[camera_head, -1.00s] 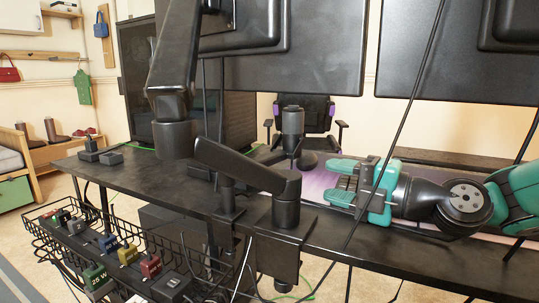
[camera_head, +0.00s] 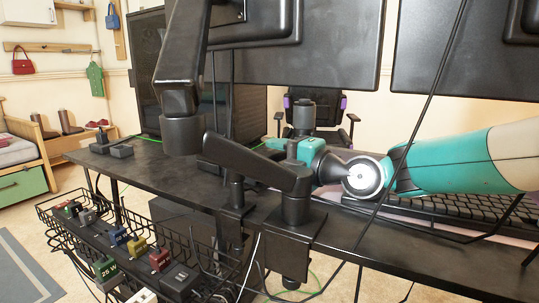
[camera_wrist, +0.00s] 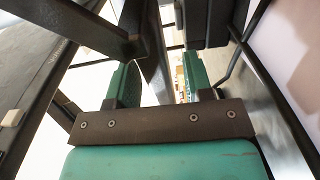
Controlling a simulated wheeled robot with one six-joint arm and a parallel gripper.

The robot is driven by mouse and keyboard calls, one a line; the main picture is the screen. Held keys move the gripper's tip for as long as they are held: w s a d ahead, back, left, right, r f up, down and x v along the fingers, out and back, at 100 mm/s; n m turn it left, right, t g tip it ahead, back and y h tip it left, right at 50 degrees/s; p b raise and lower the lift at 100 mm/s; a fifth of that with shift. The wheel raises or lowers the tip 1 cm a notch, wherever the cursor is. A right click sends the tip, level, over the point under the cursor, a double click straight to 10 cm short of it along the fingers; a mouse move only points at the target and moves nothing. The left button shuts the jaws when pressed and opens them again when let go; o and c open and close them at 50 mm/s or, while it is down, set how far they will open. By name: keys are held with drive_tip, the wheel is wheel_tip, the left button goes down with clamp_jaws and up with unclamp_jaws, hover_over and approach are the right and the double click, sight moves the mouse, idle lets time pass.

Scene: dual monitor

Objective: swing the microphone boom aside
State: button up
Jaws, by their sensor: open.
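The microphone (camera_head: 303,115) is a dark upright cylinder above the desk in the head view. Its boom is hard to tell from the other black arms; a thick black link (camera_head: 258,165) crosses in front of it, on a clamp at the desk's near edge. My gripper (camera_head: 303,150) is close to the microphone, behind that link, with its fingertips mostly hidden. In the wrist view my gripper (camera_wrist: 160,82) has its two green fingers apart. A dark bar (camera_wrist: 153,45) shows between them; I cannot tell whether it is the boom or whether anything touches.
Two monitors (camera_head: 310,60) hang above the desk (camera_head: 150,175), with a thick monitor arm (camera_head: 182,75) at left. A keyboard (camera_head: 440,212) lies under my arm. Cables cross in front. A wire basket (camera_head: 125,250) holds several plugs. A chair (camera_head: 318,115) stands behind.

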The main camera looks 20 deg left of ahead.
drive_tip(key=shift+x, duration=1.05)
clamp_jaws()
drive_tip(key=shift+s+d+f+m+t+b, duration=0.2)
drive_tip(key=shift+m+t+b, duration=0.25)
drive_tip(key=shift+b, duration=0.3)
drive_tip(key=shift+d+r+m+t+h+b, duration=0.15)
drive_tip(key=shift+d+m+t+h+b, duration=0.25)
drive_tip(key=shift+t, duration=0.35)
unclamp_jaws()
